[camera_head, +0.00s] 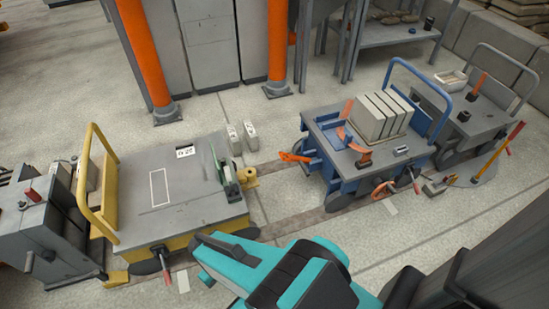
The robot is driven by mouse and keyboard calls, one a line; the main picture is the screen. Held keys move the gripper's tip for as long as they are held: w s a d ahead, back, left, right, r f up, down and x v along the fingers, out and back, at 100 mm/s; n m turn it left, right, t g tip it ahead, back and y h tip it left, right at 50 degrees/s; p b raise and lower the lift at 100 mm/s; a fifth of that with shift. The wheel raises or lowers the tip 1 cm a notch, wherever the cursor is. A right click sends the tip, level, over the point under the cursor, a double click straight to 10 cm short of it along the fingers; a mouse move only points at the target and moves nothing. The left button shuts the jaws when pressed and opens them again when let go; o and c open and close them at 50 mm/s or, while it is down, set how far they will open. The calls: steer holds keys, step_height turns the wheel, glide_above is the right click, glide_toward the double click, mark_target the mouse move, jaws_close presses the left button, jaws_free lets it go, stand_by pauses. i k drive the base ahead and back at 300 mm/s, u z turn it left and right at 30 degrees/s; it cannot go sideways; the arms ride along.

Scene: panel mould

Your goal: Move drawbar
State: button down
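An orange bar-like part (294,157) juts from the left side of the blue cart (345,180), towards the yellow cart. It looks like the drawbar, but it is small in view. The yellow cart (165,225) has a flat grey top and a yellow coupling-like part (247,177) at its right end, facing the orange part across a gap. My teal and black arm reaches in from the bottom middle.
Grey blocks (380,115) sit on the blue cart. Rails (300,224) run along the floor under the carts. Two small pale blocks (243,137) stand behind the gap. Orange posts (146,52) and a grey cart (470,110) stand farther back. Floor between the carts is mostly clear.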

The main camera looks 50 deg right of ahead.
mark_target(290, 158)
steer(key=z, duration=0.8)
steer(key=k, duration=0.1)
steer(key=u, duration=2.3)
steer(key=k, duration=0.8)
steer(key=z, duration=0.75)
